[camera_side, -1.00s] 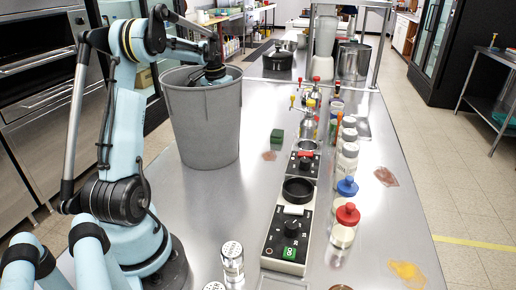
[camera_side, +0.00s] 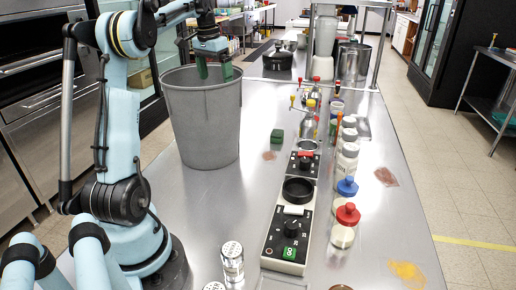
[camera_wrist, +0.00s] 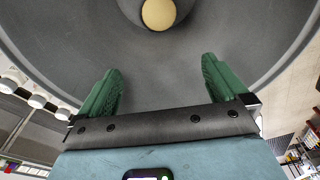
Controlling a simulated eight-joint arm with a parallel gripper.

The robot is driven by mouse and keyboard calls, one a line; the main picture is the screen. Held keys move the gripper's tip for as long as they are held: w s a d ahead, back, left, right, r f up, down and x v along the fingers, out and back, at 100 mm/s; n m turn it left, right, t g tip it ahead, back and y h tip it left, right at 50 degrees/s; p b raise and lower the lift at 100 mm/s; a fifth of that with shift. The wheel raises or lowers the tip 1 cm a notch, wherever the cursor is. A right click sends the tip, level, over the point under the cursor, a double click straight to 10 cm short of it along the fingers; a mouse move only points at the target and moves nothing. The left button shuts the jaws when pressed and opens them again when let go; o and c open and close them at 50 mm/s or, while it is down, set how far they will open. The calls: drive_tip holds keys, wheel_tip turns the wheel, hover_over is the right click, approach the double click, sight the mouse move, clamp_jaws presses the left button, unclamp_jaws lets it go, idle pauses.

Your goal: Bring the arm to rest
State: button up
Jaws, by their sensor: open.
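My gripper (camera_side: 214,70) is just above the rim of the grey bin (camera_side: 205,125), with its two green fingers apart and nothing between them. In the wrist view my gripper (camera_wrist: 160,90) is open over the bin (camera_wrist: 60,45), looking into it. A round pale yellow thing (camera_wrist: 158,14) shows inside the bin, beyond the fingertips. From the side view the inside of the bin is hidden by its wall.
The bin stands on a steel counter (camera_side: 230,205). To its right are a green block (camera_side: 277,134), a black-and-white device with a dial (camera_side: 291,228), and a row of jars with a red-lidded one (camera_side: 345,226).

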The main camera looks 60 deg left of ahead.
drive_tip(key=shift+r, duration=0.3)
